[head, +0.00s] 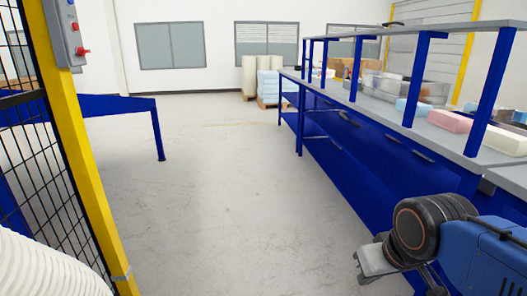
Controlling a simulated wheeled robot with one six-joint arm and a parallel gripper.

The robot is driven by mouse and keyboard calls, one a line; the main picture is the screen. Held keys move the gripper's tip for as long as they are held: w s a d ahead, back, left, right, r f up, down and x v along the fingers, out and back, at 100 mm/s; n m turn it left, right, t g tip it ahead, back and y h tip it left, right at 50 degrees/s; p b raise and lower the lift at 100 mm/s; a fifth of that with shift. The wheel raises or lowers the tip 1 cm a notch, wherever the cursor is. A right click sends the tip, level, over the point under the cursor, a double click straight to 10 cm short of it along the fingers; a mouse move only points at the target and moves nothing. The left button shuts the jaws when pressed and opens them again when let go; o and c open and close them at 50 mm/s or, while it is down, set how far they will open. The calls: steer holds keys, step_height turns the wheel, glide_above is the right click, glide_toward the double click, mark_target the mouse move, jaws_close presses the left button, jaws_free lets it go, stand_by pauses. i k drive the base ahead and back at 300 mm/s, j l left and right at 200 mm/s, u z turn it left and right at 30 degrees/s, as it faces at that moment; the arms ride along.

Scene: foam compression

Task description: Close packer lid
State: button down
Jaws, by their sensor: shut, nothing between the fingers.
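I cannot make out a packer or its lid in the head view. My gripper (376,262) shows in part at the lower right, in front of the blue workbench. It is shut and empty, and touches nothing that I can see. My arm hides part of the bench there.
A long blue workbench (350,140) runs along the right, with foam blocks (448,121) and clear bins on top. Black mesh fencing (45,170) and a white ribbed object (45,268) are at left. A blue table (110,105) stands behind. The middle floor (220,190) is clear.

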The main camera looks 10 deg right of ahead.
mark_target(382, 74)
steer(key=i+j+z, duration=0.35)
steer(key=i+z, duration=0.15)
steer(key=i, duration=0.3)
steer(key=i+j+z, duration=0.5)
steer(key=i+j, duration=0.2)
steer(key=i+j+z, duration=0.5)
steer(key=i+j, duration=0.15)
steer(key=j, duration=0.3)
steer(key=i+j+u, duration=0.35)
steer(key=j+u, duration=0.15)
steer(key=j, duration=0.25)
steer(key=i+j+u, duration=0.25)
steer(key=k+j, duration=0.05)
